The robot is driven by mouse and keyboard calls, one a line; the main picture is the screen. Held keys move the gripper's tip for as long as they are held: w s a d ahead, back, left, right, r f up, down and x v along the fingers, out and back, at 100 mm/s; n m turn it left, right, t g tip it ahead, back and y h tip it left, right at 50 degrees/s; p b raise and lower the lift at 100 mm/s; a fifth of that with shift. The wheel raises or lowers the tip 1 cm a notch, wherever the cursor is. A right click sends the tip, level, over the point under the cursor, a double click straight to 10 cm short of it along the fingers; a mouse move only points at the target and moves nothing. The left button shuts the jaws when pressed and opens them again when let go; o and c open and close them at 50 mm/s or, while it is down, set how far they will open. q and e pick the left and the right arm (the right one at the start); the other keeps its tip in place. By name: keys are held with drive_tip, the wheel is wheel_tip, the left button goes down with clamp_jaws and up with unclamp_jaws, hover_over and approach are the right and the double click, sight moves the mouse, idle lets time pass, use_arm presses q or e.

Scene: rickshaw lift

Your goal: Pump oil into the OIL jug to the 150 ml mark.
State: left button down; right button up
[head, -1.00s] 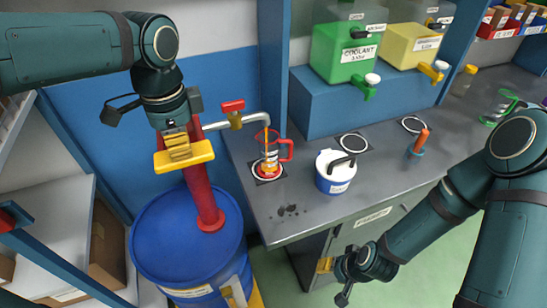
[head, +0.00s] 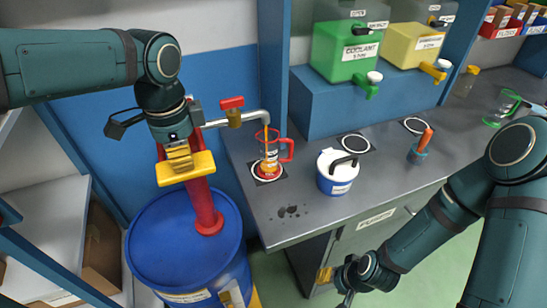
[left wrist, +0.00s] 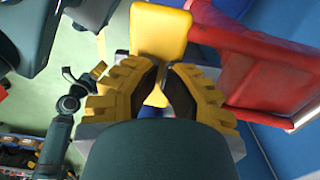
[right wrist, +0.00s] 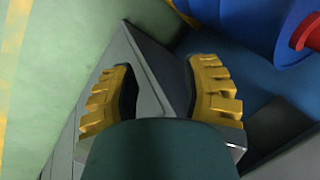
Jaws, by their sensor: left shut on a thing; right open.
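My left gripper (head: 180,158) is shut on the yellow pump handle (head: 199,166), which also shows in the left wrist view (left wrist: 160,32). The handle sits above the red pump column (head: 205,208) on the blue drum (head: 165,245). A grey spout (head: 258,113) with a red-handled valve (head: 232,103) reaches over the OIL jug (head: 268,157). The clear, red-handled jug stands upright on a marked spot on the bench, with orange-red colour low in it. Its exact level is too small to read. My right gripper (right wrist: 163,75) is open and empty, low in front of the bench.
A blue-and-white lidded tub (head: 335,182) stands on the grey bench (head: 300,222) right of the jug. Green coolant (head: 345,52) and yellow (head: 412,45) containers stand on a blue shelf behind. An orange-handled tool (head: 422,142) and a green-trimmed jug (head: 497,115) are farther right.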

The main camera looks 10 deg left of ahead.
use_arm(q)
drive_tip(key=shift+f+b, duration=0.5)
drive_tip(key=shift+f, duration=0.35)
drive_tip(key=shift+r, duration=0.1)
wheel_tip(320, 180, up, 12)
drive_tip(key=p, duration=1.1)
drive_tip(key=shift+r, duration=0.15)
